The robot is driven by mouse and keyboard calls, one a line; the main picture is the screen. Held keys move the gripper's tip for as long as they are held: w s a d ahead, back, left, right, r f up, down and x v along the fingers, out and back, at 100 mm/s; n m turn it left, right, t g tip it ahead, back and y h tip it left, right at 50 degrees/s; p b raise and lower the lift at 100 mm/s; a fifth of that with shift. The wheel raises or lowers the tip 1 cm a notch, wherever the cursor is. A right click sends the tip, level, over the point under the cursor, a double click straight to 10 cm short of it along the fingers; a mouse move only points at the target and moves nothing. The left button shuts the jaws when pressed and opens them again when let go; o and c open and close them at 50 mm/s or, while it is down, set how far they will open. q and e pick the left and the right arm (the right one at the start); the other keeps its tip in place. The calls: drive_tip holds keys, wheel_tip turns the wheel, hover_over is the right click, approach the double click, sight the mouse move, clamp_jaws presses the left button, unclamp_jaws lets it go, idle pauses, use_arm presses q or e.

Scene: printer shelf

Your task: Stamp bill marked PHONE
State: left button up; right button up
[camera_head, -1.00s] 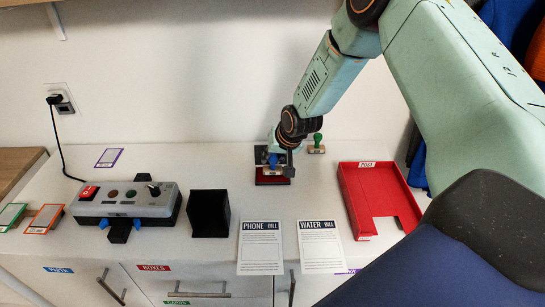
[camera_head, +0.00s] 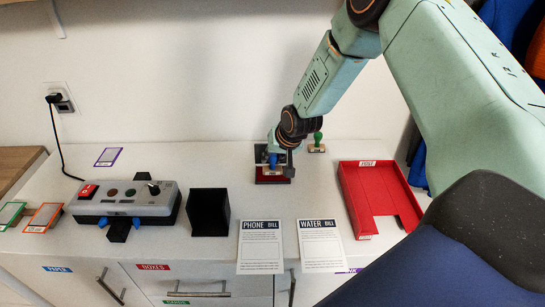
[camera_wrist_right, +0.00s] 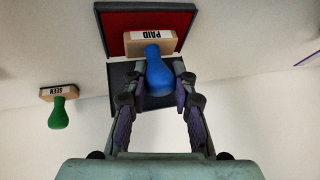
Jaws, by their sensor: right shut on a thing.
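The bill marked PHONE (camera_head: 260,250) lies flat at the front of the white top, beside the WATER bill (camera_head: 321,248). My right gripper (camera_wrist_right: 157,92) is shut on the blue handle of the PAID stamp (camera_wrist_right: 150,42). In the head view the stamp (camera_head: 273,160) is partly hidden by the gripper, at the open ink pad (camera_head: 263,179). In the wrist view, the stamp's wooden block overlaps the edge of the pad's red part (camera_wrist_right: 120,30); I cannot tell whether they touch. My left gripper is not in view.
A green-handled SEEN stamp (camera_head: 317,143) stands right of the ink pad. A red tray (camera_head: 351,195) lies at the right. A black box (camera_head: 209,213) and a grey control box (camera_head: 125,200) stand to the left. The surface between pad and bills is clear.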

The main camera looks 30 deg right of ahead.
drive_tip(key=shift+s, duration=0.1)
drive_tip(key=shift+r+p, duration=0.95)
drive_tip(key=shift+p, duration=0.05)
drive_tip(key=shift+r+p, duration=2.35)
drive_tip(key=shift+r, duration=0.2)
drive_tip(key=shift+w+d+r, duration=0.1)
drive_tip(key=shift+w, duration=0.1)
